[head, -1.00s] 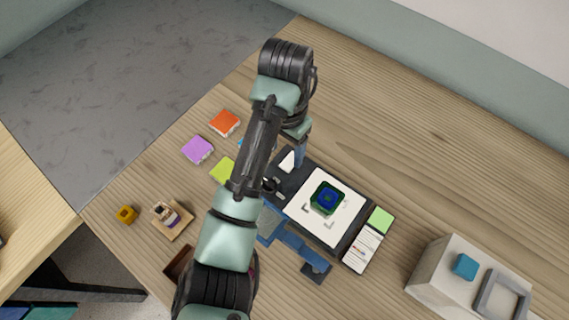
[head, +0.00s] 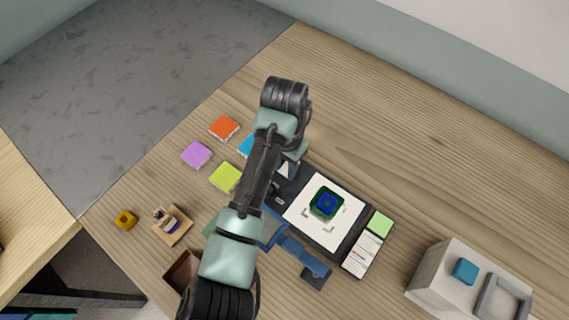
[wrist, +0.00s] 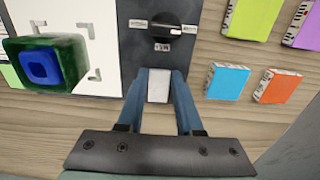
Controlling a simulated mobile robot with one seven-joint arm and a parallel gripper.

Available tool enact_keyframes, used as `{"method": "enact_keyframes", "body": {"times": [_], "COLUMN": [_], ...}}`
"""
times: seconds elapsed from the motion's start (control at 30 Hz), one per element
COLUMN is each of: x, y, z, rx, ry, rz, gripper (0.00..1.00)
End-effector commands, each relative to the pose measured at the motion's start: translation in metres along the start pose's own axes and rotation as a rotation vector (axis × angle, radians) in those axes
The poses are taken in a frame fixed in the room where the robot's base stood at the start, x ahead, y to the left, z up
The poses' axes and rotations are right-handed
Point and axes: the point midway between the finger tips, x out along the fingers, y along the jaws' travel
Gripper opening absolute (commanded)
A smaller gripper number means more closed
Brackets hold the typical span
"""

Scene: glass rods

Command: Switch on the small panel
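The small panel is a dark board with a white square plate (head: 343,228), right of my arm in the head view. A green block with a blue centre (head: 326,203) sits on the plate, and it is at the left in the wrist view (wrist: 45,65). In the wrist view the board's dark strip (wrist: 135,50) carries a black knob (wrist: 163,28) with small labels. A white rectangular piece (wrist: 158,88) lies on the strip below the knob. My gripper (wrist: 159,72) has its two blue fingers apart, on either side of the white piece. I cannot tell whether they touch it.
Orange (head: 223,128), purple (head: 196,155), lime (head: 226,177) and blue (head: 246,146) tiles lie left of the arm. A label card (head: 367,250) lies beside the panel. A grey box (head: 440,270) stands at lower right. The upper right table is clear.

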Motion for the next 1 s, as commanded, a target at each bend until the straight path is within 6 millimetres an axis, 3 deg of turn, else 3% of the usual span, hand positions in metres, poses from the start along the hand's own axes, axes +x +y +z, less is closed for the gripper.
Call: {"method": "enact_keyframes", "body": {"times": [0.1,1.0], "x": [-0.0002,-0.0027], "y": [0.0001,-0.0001], "z": [-0.0001,-0.0048], "rx": [0.0,0.0], "ry": [0.0,-0.153], "rz": [0.0,0.0], "gripper": [0.0,0.0]}}
